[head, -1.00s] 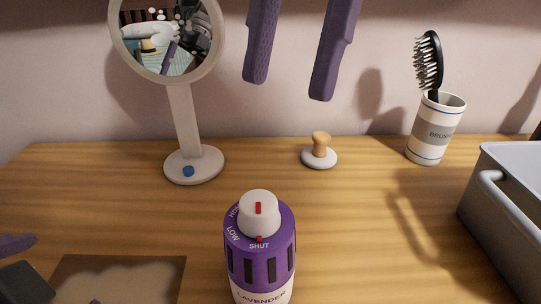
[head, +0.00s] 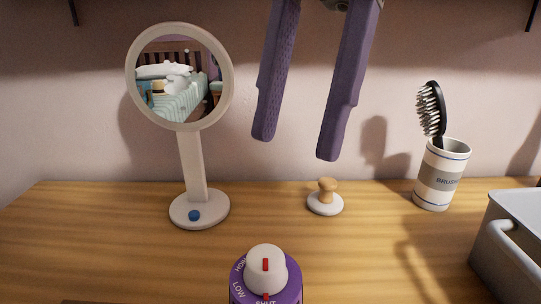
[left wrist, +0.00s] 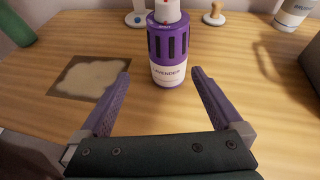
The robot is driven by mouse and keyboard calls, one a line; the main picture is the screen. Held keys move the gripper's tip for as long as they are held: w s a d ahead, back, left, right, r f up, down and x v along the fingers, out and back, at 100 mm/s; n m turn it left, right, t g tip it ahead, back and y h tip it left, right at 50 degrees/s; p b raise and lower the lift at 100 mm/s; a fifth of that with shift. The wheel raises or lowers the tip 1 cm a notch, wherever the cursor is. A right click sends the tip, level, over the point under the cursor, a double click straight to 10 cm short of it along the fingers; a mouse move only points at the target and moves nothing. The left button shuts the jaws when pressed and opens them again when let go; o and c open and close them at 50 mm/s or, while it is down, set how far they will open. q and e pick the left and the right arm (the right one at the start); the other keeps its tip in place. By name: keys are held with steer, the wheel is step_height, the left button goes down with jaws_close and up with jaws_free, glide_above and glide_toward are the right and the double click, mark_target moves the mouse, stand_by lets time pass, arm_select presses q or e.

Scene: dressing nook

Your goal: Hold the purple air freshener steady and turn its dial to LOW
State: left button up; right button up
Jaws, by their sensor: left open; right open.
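The purple air freshener (head: 266,285) stands at the bottom edge of the head view, its lower part cut off. Its white dial (head: 266,265) has a red mark that lines up with SHUT; LOW and HIGH are to the left. My right gripper (head: 297,148) is open and empty, raised above and behind the freshener. In the left wrist view the freshener (left wrist: 168,50) stands upright, its label partly readable, just beyond the fingertips of my open left gripper (left wrist: 160,75). The left fingers are apart from it.
A round mirror (head: 188,140) stands back left. A small wooden-knobbed stand (head: 325,198) is at the back. A cup (head: 441,175) holds a hairbrush (head: 432,108). A grey bin (head: 510,235) stands at right. A pale-patched dark square (left wrist: 92,76) lies left of the freshener.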

arm_select(q)
steer(key=shift+d+r+m+h, duration=0.2)
steer(key=shift+d+m+h, duration=0.1)
steer(key=shift+d+m, duration=0.15)
steer(key=shift+w+d+f, duration=0.1)
steer(key=shift+w, duration=0.2)
steer(key=x, duration=0.9)
steer(key=shift+w, duration=0.15)
